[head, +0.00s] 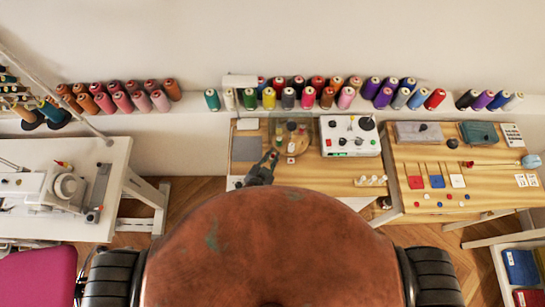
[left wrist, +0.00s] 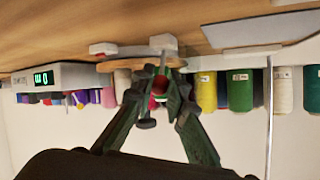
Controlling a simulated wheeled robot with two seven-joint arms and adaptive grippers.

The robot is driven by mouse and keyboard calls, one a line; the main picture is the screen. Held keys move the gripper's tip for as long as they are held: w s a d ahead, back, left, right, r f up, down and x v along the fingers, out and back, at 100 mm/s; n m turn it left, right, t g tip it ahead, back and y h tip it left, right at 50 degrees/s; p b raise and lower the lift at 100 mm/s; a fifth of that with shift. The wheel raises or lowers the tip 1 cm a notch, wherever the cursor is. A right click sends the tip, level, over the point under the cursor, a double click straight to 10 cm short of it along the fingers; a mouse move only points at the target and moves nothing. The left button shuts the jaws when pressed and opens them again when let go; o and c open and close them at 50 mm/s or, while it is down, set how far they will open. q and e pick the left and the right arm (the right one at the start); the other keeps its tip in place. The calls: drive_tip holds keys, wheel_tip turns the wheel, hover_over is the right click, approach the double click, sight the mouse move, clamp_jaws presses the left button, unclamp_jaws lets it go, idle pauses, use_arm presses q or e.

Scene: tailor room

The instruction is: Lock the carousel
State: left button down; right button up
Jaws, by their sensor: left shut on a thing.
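The carousel (head: 299,147) is a round wooden disc with several small spools on it, on the middle table. In the left wrist view, which is upside down, its wooden edge (left wrist: 120,65) shows beyond the fingers. My left gripper (head: 272,155) is at the carousel's left front side. In the left wrist view my left gripper (left wrist: 160,78) is shut on a small part with a red knob (left wrist: 160,86). The fingers hide much of that part. A pale block (left wrist: 163,42) with a grey post stands just beyond. My right gripper is not in view.
A white control box (head: 350,136) with a green display stands right of the carousel. A grey mat (head: 246,148) lies left of it. Thread cones line the shelf (head: 190,103) behind. A sewing machine (head: 66,187) is at the left. Another table (head: 460,203) stands at the right.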

use_arm(q)
drive_tip(key=shift+a, duration=0.1)
idle(0.3)
drive_tip(key=c, duration=2.2)
unclamp_jaws()
drive_tip(key=v, duration=1.2)
